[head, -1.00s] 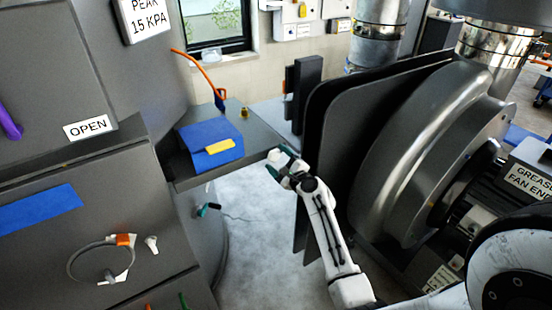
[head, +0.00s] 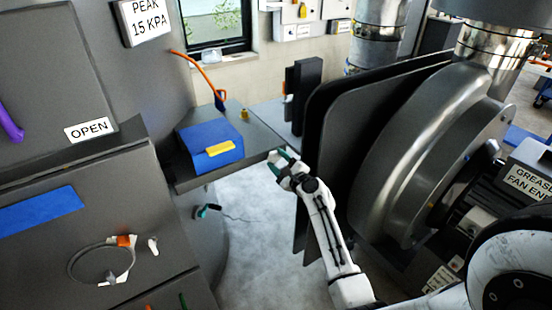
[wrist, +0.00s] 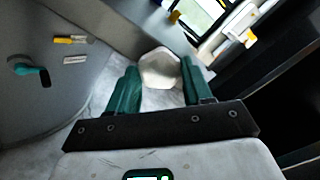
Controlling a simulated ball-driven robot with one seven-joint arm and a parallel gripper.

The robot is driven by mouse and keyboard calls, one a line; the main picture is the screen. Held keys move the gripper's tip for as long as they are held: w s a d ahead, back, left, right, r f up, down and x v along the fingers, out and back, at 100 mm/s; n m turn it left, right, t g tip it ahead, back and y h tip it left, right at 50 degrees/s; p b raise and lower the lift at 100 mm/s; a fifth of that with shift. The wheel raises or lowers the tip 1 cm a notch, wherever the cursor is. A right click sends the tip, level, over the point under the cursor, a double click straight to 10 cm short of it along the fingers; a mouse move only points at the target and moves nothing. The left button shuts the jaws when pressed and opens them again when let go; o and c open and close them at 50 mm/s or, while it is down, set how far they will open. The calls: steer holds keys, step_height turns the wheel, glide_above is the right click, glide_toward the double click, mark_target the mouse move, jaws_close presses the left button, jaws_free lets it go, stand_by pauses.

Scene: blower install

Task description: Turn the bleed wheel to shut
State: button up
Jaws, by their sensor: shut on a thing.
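My gripper (head: 282,160) is at the right edge of the dark shelf, at the end of my white arm. In the wrist view its two green fingers (wrist: 155,88) are on either side of a pale, roughly hexagonal piece (wrist: 159,68), and it is shut on this piece. In the head view the fingers largely hide the piece. I cannot tell whether it is the bleed wheel. A small lever with a teal handle (head: 208,210) is on the grey drum below the shelf; the handle also shows in the wrist view (wrist: 44,77), apart from my gripper.
A blue box (head: 208,138) with a yellow label sits on the dark shelf (head: 262,142). A large grey fan housing (head: 420,150) and dark plates stand close on the right. A grey cabinet with an OPEN label (head: 88,130) stands left. The pale floor (head: 260,255) between is clear.

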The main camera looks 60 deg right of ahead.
steer(key=m+p, duration=0.1)
steer(key=m, duration=0.1)
steer(key=shift+r+m, duration=0.1)
steer(key=shift+m, duration=0.3)
steer(key=shift+m+p, duration=0.4)
steer(key=shift+m, duration=0.1)
steer(key=shift+m+p, duration=0.6)
steer(key=shift+m, duration=0.1)
steer(key=shift+m+p, duration=0.7)
steer(key=shift+m, duration=0.9)
